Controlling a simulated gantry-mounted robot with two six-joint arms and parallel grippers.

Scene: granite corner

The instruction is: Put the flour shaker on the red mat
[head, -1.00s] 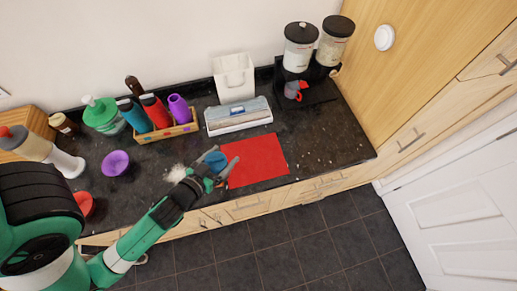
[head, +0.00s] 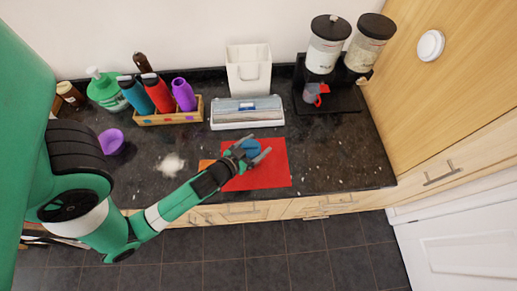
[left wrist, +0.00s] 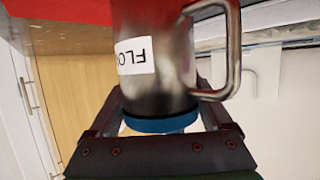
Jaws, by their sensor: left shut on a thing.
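The flour shaker (left wrist: 155,65) is a steel cup with a handle, a white label reading "FLO" and a blue top. It appears upside down in the left wrist view. The mat also shows along the top of the left wrist view (left wrist: 75,12), at the shaker's base. I cannot tell whether the base touches it. My right gripper is not in view.
A box of film or foil (head: 247,112) and a white bin (head: 248,70) stand behind the mat. A bottle crate (head: 170,118) is at left. A purple bowl (head: 111,141) and spilled flour (head: 171,165) lie left of the mat. Dispensers (head: 327,48) stand at right.

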